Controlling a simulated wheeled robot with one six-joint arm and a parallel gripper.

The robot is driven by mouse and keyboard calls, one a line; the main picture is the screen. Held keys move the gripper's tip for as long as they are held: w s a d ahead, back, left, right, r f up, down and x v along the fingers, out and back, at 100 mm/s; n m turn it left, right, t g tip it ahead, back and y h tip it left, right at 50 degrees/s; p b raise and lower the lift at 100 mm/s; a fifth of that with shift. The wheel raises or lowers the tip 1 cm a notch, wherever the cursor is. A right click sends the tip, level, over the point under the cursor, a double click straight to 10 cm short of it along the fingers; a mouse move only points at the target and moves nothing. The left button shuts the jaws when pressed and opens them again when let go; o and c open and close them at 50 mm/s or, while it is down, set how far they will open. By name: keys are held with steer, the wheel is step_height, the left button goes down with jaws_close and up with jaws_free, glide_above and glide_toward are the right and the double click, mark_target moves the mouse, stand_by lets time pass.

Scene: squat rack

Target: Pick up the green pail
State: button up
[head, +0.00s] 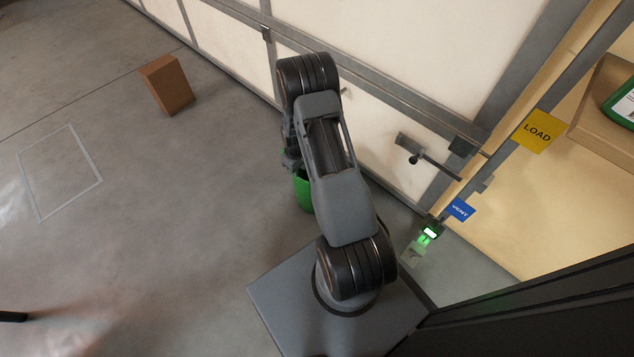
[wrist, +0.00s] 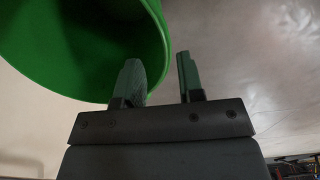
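The green pail (head: 304,193) stands on the concrete floor in the head view, partly hidden behind my arm. In the wrist view the pail (wrist: 85,45) fills the upper left, with its open mouth and curved rim showing. My gripper (wrist: 158,60) is open, its two fingers apart. The left finger overlaps the pail's rim in the picture, and the right finger is just outside it. I cannot tell whether either finger touches the pail. In the head view my arm hides most of the gripper.
A brown box (head: 167,85) stands on the floor at the upper left. A light square outline (head: 60,172) marks the floor. A pale panelled wall (head: 235,45) runs behind the pail. Yellow LOAD (head: 537,131) and blue VENT (head: 459,210) signs are at the right. The left floor is mostly clear.

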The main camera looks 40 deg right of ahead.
steer(key=b, duration=0.3)
glide_above(302, 188)
steer(key=w, duration=0.1)
steer(key=shift+a+f, duration=0.15)
steer(key=shift+f, duration=2.8)
steer(key=shift+r, duration=0.1)
steer(key=shift+c, duration=0.4)
jaws_close()
